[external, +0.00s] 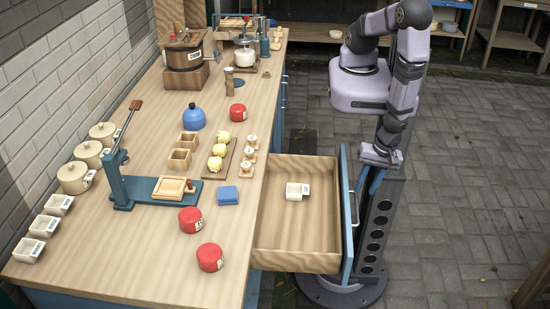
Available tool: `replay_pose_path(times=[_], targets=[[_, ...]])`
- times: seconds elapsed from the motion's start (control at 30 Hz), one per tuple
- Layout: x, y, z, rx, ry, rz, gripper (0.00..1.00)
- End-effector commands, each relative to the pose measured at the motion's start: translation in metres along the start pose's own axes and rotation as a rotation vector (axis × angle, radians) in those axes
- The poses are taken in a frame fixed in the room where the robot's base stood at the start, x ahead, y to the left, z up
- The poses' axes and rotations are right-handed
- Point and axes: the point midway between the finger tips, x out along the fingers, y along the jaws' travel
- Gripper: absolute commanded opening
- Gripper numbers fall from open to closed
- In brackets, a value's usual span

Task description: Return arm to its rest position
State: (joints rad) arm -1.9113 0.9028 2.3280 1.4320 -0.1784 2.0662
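My gripper (370,185) hangs pointing down just right of the open drawer's blue front panel (347,225). Its two blue fingers appear spread apart, with nothing seen between them. I cannot tell whether a finger touches the panel. My arm is folded, with its upper links raised above the dark column at the right of the worktop.
The wooden drawer (290,235) is pulled out and holds a small white labelled cup (297,191). The worktop (140,255) carries red tins (210,257), a blue kettle-like pot (194,118), a lever press (122,170) and a wooden churn (185,60). Paving right of my arm is clear.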

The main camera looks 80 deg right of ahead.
Motion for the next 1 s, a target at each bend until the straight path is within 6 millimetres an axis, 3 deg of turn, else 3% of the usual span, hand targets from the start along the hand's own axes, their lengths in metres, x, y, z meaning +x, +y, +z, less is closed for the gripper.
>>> replay_pose_path(times=[0.43, 0.63, 0.77, 1.0], targets=[[0.000, 0.000, 0.001, -0.001, -0.001, 0.002, 0.28], [-0.008, -0.012, 0.015, -0.059, -0.016, 0.053, 0.28], [-0.019, -0.032, 0.032, -0.153, -0.048, 0.115, 0.28], [-0.051, -0.104, 0.052, -0.428, -0.172, 0.201, 0.28]])
